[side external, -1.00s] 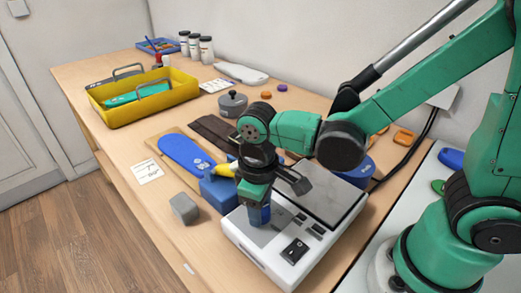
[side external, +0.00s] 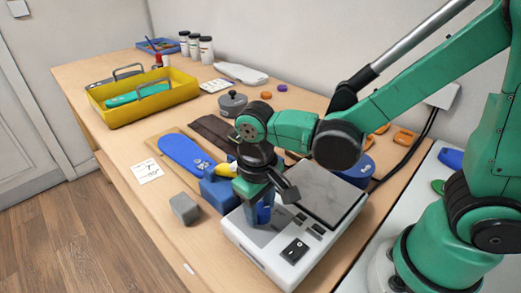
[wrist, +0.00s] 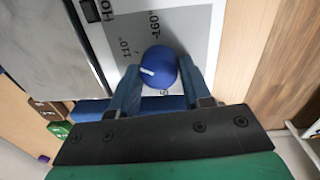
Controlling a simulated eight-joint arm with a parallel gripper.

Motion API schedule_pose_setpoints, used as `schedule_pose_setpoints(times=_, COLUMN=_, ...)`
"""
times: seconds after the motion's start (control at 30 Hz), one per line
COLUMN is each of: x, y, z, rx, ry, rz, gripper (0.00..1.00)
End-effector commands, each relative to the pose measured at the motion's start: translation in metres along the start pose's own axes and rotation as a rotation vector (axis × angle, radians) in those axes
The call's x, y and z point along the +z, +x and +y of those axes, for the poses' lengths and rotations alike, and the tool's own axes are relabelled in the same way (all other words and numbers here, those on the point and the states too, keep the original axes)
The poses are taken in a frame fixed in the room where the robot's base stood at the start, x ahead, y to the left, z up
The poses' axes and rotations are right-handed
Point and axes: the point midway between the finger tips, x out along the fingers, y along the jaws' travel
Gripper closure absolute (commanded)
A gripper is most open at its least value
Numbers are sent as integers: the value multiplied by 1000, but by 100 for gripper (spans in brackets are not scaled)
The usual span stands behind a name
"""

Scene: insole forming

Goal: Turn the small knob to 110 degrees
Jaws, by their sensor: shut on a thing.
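The small blue knob (wrist: 163,62) with a white pointer mark sits on the grey dial panel (wrist: 128,22) of the white hot-plate unit (side external: 262,254). In the wrist view the pointer faces left, somewhat below the printed 110° label; a 160° label shows above the knob. My gripper (wrist: 160,82) has a finger on either side of the knob and is shut on it. In the side external view my gripper (side external: 258,212) is low over the unit's front left part, and the knob (side external: 264,214) is partly hidden by the fingers.
A grey plate (side external: 332,197) tops the unit, with a black switch (side external: 294,251) in front. A blue block (side external: 217,190) and a grey block (side external: 184,208) stand close on the left. A blue insole (side external: 184,152), a yellow tray (side external: 143,110) and a pot (side external: 233,104) lie farther back.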

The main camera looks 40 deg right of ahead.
Motion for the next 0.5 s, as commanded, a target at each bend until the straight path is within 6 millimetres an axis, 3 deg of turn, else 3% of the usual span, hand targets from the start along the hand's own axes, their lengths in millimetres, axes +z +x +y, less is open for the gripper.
schedule_pose_setpoints(times=0.1, x=0, y=0, z=0, rx=1, ry=-1, rz=-2, gripper=100)
schedule_pose_setpoints(times=0.13, x=0, y=0, z=0, rx=1, ry=-1, rz=-2, gripper=51)
schedule_pose_setpoints(times=0.23, x=0, y=0, z=0, rx=1, ry=-1, rz=-1, gripper=25)
schedule_pose_setpoints(times=0.5, x=0, y=0, z=0, rx=1, ry=-2, rz=-1, gripper=25)
